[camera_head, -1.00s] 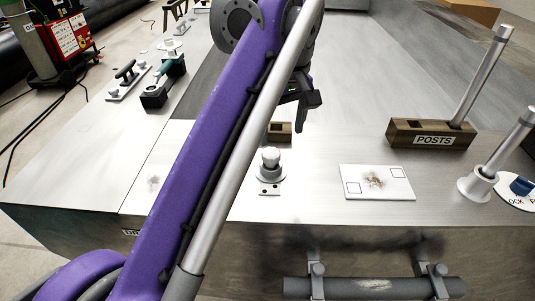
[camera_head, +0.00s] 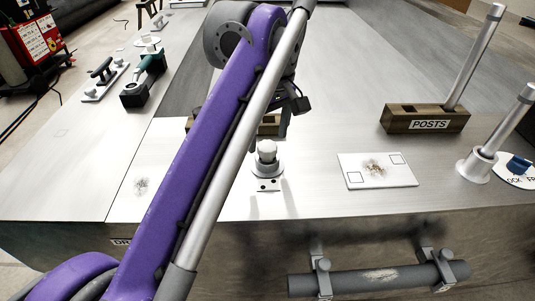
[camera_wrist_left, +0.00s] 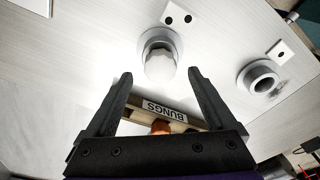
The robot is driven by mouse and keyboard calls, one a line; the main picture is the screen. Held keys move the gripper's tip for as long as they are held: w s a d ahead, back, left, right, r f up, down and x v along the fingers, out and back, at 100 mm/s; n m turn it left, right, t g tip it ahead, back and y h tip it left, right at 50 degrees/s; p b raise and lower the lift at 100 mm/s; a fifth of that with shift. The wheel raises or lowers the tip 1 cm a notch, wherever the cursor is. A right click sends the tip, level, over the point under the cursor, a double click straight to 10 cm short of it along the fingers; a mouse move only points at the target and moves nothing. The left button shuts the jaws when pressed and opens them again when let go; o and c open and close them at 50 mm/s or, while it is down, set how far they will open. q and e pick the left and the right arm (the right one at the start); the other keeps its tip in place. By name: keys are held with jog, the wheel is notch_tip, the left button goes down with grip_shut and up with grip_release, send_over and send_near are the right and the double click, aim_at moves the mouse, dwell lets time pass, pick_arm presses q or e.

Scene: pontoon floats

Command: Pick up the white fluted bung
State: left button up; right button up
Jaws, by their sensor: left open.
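The white fluted bung (camera_head: 266,151) stands upright in a round grey collar (camera_head: 267,170) on the pale deck, near the front edge. In the left wrist view the bung (camera_wrist_left: 161,66) shows just beyond and between the fingertips. My left gripper (camera_head: 286,122) is open and empty, just behind and above the bung in the head view. In the left wrist view its two dark fingers (camera_wrist_left: 160,76) are spread apart, with no visible contact on the bung. My right gripper is not in view.
A wooden block labelled BUNGS (camera_wrist_left: 164,112) lies behind the bung, partly hidden by my arm. A second, empty collar (camera_wrist_left: 262,80) is nearby. A stained white plate (camera_head: 376,170) and the POSTS block (camera_head: 428,124) stand right. Deck between is clear.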

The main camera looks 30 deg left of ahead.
aim_at(267, 145)
pick_arm(q)
notch_tip(267, 145, down, 4)
jog(key=shift+a+r, duration=0.1)
jog(key=shift+r, duration=0.15)
grip_shut()
dwell(0.3)
